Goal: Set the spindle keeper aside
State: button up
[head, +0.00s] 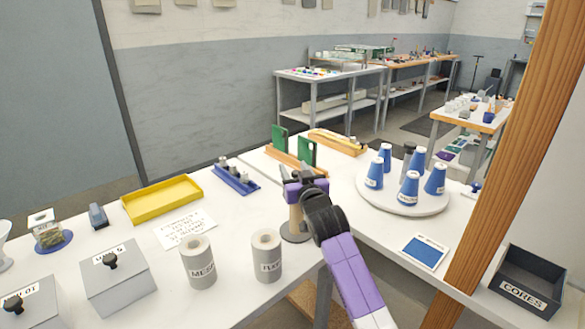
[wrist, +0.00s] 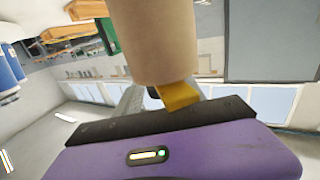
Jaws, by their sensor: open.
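My gripper (head: 303,181), with a purple body, is at the top of an upright stand at the middle of the table. The stand has a tan column (head: 296,215) on a round dark base (head: 295,233). In the wrist view the tan column (wrist: 155,40) comes very close to my purple gripper body. A small yellow piece (wrist: 178,97) sits at the column's end, beside the dark bar of my gripper. I cannot tell whether this piece is the spindle keeper. My jaws are open; whether they touch anything is hidden.
Blue cones (head: 410,187) stand on a round white turntable (head: 402,206) to the right. Two labelled rolls, one on the left (head: 198,262) and one on the right (head: 266,256), stand in front. A yellow tray (head: 161,199) lies left. A wooden post (head: 520,160) rises at right.

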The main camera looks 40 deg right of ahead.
jog(key=shift+w+d, duration=0.25)
jog(key=shift+w, duration=0.35)
grip_shut()
dwell(1.1)
